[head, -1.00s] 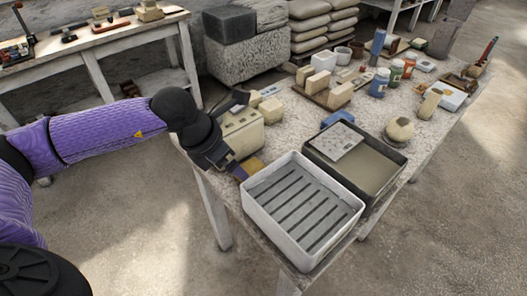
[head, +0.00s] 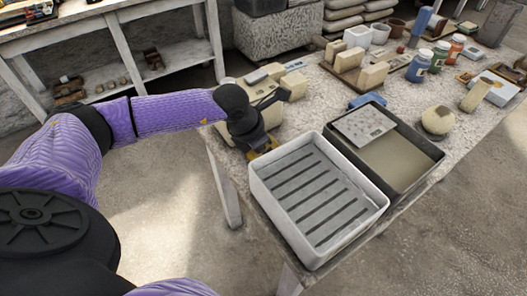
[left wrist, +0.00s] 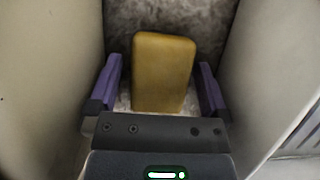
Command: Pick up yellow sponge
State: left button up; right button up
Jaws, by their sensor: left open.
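The yellow sponge (left wrist: 163,72) stands out in the left wrist view as a rounded yellow block. It lies between the two purple fingers of my left gripper (left wrist: 160,88), with a small gap showing on each side. The gripper is open and not holding it. In the head view my left gripper (head: 262,150) is low at the table's left edge, between the cream block and the pale tray, and hides most of the sponge. My right gripper is not in view.
The pale slatted tray (head: 262,192) is close to the right of my left gripper, with a dark basin (head: 435,152) beyond it. A cream block-like item (head: 272,117) stands just behind the gripper. A round plaster piece (head: 437,120) and jars (head: 418,66) are farther right.

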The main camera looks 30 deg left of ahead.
pick_arm(q)
jog(key=shift+r, duration=0.1)
jog(key=shift+c, duration=1.9)
jog(key=c, duration=0.7)
jog(key=shift+c, duration=0.2)
jog(key=shift+r, duration=0.2)
notch_tip(320, 180, up, 18)
jog(key=p, duration=0.5)
jog(key=shift+f+p, duration=0.2)
jog(key=shift+p, duration=0.15)
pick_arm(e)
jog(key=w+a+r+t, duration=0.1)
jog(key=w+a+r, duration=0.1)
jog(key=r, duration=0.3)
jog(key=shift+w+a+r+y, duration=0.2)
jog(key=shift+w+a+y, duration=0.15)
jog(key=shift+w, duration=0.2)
